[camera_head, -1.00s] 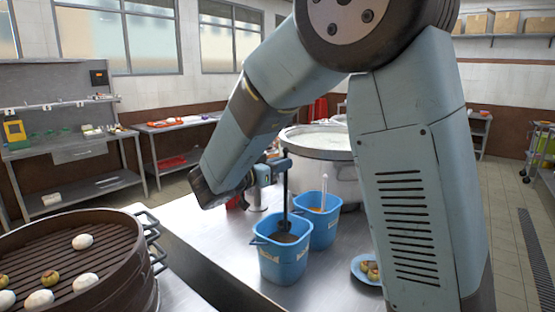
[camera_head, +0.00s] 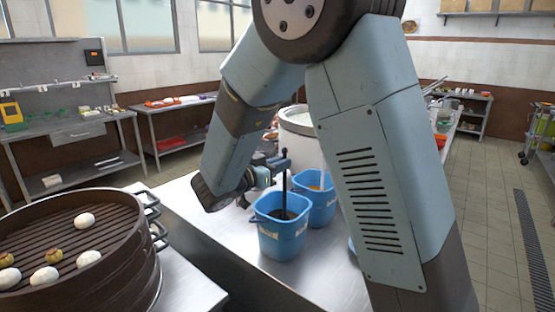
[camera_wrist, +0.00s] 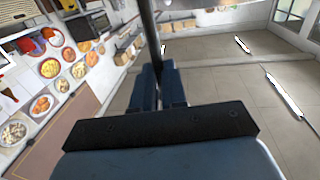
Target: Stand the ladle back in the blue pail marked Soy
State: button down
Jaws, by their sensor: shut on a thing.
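Two blue pails stand on the steel table. The front pail (camera_head: 282,240) holds something dark and has a pale label too small to read. The rear pail (camera_head: 319,207) holds something orange, with a pale handle standing in it. The ladle's dark upright handle (camera_head: 285,185) rises from inside the front pail; its lower end is hidden there. My gripper (camera_head: 281,164) is shut on the handle near its top, above the front pail. In the wrist view the dark handle (camera_wrist: 149,30) passes between my blue fingers (camera_wrist: 158,80).
A large pot (camera_head: 300,122) stands behind the pails, partly hidden by my arm. A dark round steamer (camera_head: 140,262) with buns is at the left front. The steel table (camera_head: 240,245) is bare left of the front pail.

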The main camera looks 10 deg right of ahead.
notch_tip(320, 180, down, 8)
dwell(1.0)
jog(key=c, duration=1.1)
grip_release()
